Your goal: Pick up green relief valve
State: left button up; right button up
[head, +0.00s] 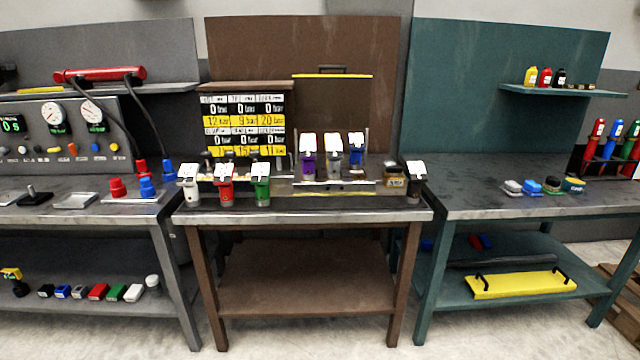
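A green valve (262,187) with a white tag on top stands upright near the front of the middle brown workbench (300,215). It is the rightmost of a front-left row with a red valve (225,190) and a pale grey valve (191,193), both white-tagged too. The red valve stands close beside it on the left. The green valve's lower part shows clear of other things. Neither of my grippers shows in the head view.
Purple (308,165), grey (334,166) and blue (356,155) valves stand further back on the middle bench. A black-bodied valve (415,188) and a brown jar (394,187) are at its right. A display board (243,125) stands behind. The bench's front edge is mostly clear.

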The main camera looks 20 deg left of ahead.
aim_at(260, 171)
jog(key=z, duration=0.35)
jog(key=i, duration=1.95)
jog(key=u, duration=0.85)
